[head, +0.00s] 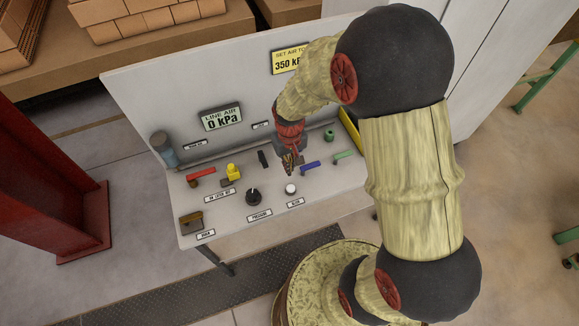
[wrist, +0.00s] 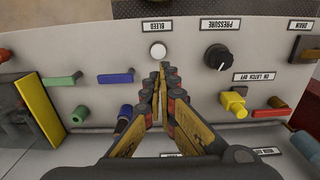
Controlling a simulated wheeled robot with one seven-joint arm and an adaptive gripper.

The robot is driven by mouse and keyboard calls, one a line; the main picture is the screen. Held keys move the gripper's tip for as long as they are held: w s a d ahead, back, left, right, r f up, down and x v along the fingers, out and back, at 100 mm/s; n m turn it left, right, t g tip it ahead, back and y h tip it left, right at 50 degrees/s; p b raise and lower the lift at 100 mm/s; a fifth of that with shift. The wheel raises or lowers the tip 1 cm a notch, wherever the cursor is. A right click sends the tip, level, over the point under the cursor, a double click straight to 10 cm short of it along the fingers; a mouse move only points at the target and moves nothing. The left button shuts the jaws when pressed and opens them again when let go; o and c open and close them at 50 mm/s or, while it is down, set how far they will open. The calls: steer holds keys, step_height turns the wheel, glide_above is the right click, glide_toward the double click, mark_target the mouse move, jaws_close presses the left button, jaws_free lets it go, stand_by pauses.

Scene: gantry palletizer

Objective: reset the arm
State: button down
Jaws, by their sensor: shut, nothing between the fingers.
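My arm reaches from the right over a white control bench (head: 330,185). My gripper (head: 288,170) points down over the bench's middle, and its fingers are closed together with nothing between them. In the wrist view the closed fingertips (wrist: 162,68) appear just below the white BLEED button (wrist: 158,51). The black PRESSURE knob (wrist: 217,57) is to their right. I cannot tell the exact height of the tips above the bench, but I see no clear contact.
The bench carries a yellow valve (head: 233,172), a red lever (head: 201,173), a blue lever (head: 310,166) and a green lever (head: 343,155). The LINE AIR display (head: 221,117) reads 0 kPa; a yellow sign (head: 288,59) reads 350 kPa. A red post (head: 50,180) stands left.

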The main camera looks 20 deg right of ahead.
stand_by(0.3)
steer(key=s+r+t+b, duration=0.5)
steer(key=s+r+b, duration=0.6)
steer(key=s+b, duration=0.5)
steer(key=b, duration=0.3)
steer(key=shift+d+t, duration=0.2)
steer(key=shift+t, duration=0.1)
steer(key=shift+w+r, duration=0.1)
stand_by(1.1)
